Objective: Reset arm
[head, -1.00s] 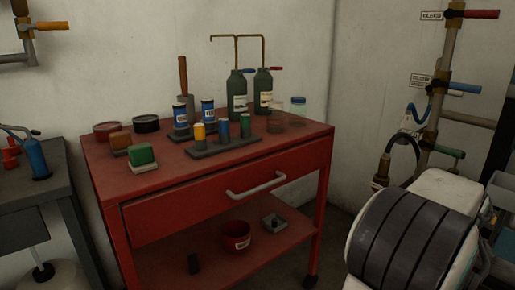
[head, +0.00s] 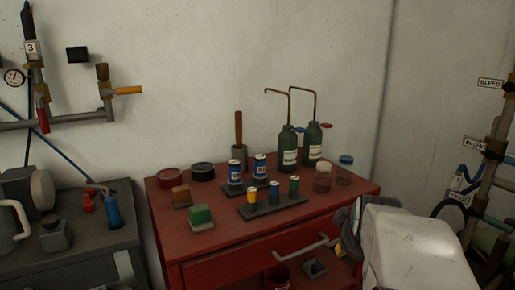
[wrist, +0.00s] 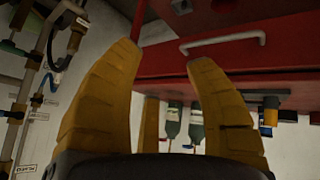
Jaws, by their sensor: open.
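My gripper (wrist: 163,58) shows in the wrist view with its yellow ribbed fingers spread apart and nothing between them. The wrist view is upside down, with the red cart (wrist: 225,60) beyond the fingers. In the head view, my white arm link is at the lower right, in front of the cart's right end. A small yellow part of my gripper shows beside it, over the cart's front. The red cart (head: 235,235) stands against the wall. I cannot tell the exact gap between gripper and cart.
A grey bench (head: 70,250) is left. Pipes with valves (head: 488,170) line the right wall.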

